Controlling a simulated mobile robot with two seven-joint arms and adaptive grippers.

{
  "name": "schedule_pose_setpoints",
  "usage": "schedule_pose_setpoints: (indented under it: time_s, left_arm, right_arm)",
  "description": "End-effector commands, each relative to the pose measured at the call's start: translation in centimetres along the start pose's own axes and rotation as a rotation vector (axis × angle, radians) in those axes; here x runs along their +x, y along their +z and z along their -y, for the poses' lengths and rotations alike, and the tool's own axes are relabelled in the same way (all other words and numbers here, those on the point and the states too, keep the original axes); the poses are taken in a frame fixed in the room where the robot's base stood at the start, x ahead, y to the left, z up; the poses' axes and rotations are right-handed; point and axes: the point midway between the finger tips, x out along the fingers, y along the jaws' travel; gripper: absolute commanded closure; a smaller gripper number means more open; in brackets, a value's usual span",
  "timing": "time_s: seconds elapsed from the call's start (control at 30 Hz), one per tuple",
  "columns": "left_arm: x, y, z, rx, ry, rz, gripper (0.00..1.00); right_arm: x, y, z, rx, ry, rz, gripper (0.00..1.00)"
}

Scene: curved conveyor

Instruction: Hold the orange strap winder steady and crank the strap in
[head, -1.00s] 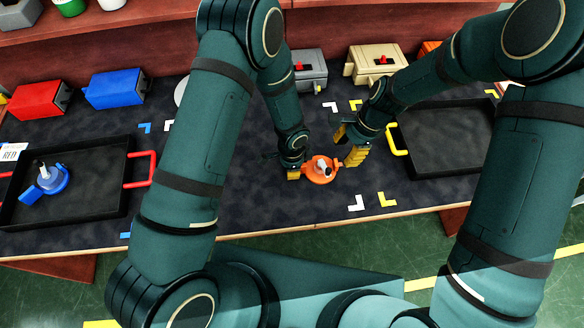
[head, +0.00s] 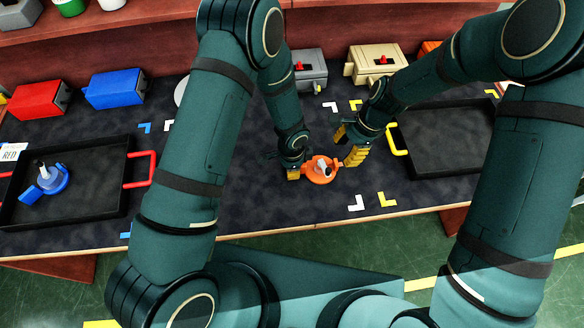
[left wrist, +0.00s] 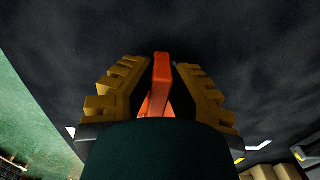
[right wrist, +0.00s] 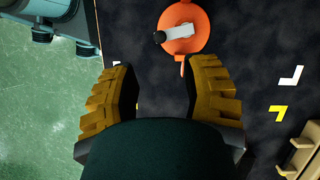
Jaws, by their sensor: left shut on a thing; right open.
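The orange strap winder (head: 319,177) lies on the dark table mat between my two grippers. It shows a round orange body with a light crank piece and a dark knob on top, also in the right wrist view (right wrist: 184,46). My left gripper (head: 294,173) is shut on an orange part of the winder, seen between the yellow-padded fingers in the left wrist view (left wrist: 160,85). My right gripper (head: 350,146) is open and empty, just right of the winder. In the right wrist view the winder lies beyond its fingertips (right wrist: 160,68).
A black tray with red handles (head: 100,198) at the left holds a blue winder (head: 46,181). An empty black tray with a yellow handle (head: 445,140) is at the right. White (head: 356,203) and yellow (head: 386,200) corner marks lie near the front edge. Boxes line the back.

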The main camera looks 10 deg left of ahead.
Motion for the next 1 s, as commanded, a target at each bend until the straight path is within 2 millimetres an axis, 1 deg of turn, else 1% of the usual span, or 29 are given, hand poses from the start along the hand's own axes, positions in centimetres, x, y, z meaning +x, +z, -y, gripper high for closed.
schedule_pose_setpoints:
  time_s: [0.23,0.27,0.33,0.47,0.57,0.7,0.77,0.9,1.0]
  left_arm:
    - [0.1,0.0,-0.1,0.000,0.003,0.001,1.00]
    - [0.1,0.0,-0.1,0.000,0.003,0.001,1.00]
    - [0.1,0.1,-0.1,0.000,0.003,0.001,1.00]
    - [0.1,0.1,-0.1,0.000,0.003,0.001,1.00]
    - [0.1,0.1,-0.1,0.000,0.003,0.001,1.00]
    - [0.1,0.1,-0.1,0.000,0.003,0.002,1.00]
    - [0.1,0.1,-0.1,0.000,0.003,0.002,1.00]
    - [0.1,0.1,-0.1,0.000,0.003,0.002,1.00]
    - [0.1,0.1,-0.1,0.000,0.003,0.002,1.00]
  right_arm:
    - [0.0,0.0,0.0,0.000,0.000,0.000,0.54]
    - [0.0,0.0,0.0,0.000,0.000,0.000,0.51]
    - [0.0,0.1,0.1,0.007,-0.006,0.002,0.51]
    - [0.1,0.7,1.2,0.076,-0.057,0.022,0.51]
    - [0.0,1.7,3.0,0.197,-0.138,0.054,0.51]
    - [-0.5,2.9,6.3,0.447,-0.281,0.112,0.51]
    - [-0.8,3.2,7.5,0.564,-0.338,0.137,0.51]
    - [-1.6,3.3,9.9,0.846,-0.454,0.184,0.51]
    - [-2.1,3.0,11.0,1.056,-0.521,0.210,0.51]
